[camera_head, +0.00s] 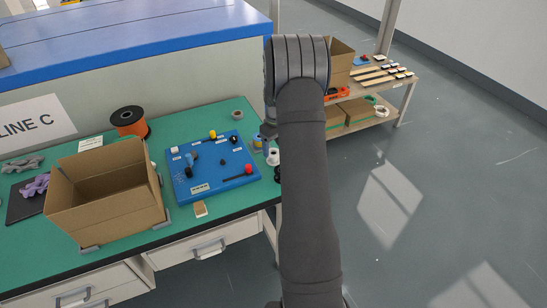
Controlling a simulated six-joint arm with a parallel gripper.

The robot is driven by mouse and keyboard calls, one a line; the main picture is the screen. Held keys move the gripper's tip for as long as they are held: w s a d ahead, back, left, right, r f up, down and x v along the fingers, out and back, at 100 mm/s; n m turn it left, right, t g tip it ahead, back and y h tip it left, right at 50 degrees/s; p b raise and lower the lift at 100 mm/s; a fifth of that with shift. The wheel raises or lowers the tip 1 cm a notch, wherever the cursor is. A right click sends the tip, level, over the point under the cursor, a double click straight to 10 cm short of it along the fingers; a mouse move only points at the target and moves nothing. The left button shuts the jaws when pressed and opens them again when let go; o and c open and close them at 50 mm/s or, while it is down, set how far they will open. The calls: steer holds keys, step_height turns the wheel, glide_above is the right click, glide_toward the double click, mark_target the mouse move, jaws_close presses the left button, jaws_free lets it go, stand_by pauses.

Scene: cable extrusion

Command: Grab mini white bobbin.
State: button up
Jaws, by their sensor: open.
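A small white spool-like object (273,156), which looks like the mini white bobbin, stands at the right edge of the green table, right of the blue board. My forearm partly covers its right side. My arm rises through the middle of the picture and bends over at the top. Only a small dark part of my gripper (268,130) shows at the left edge of the arm, above the white object in the picture. It is open, and its fingertips are mostly hidden behind the arm. I see nothing held.
The blue board (215,192) carries several small parts. A cardboard box (110,225) and an orange-and-black spool (129,121) stand on the green table (190,243). A yellow-and-black item (257,142) is beside the white object. A wooden shelf (393,88) stands behind, right.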

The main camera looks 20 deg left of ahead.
steer(key=f, duration=0.5)
steer(key=shift+s+a, duration=0.15)
steer(key=shift+a, duration=0.15)
steer(key=shift+c, duration=0.5)
steer(key=c, duration=1)
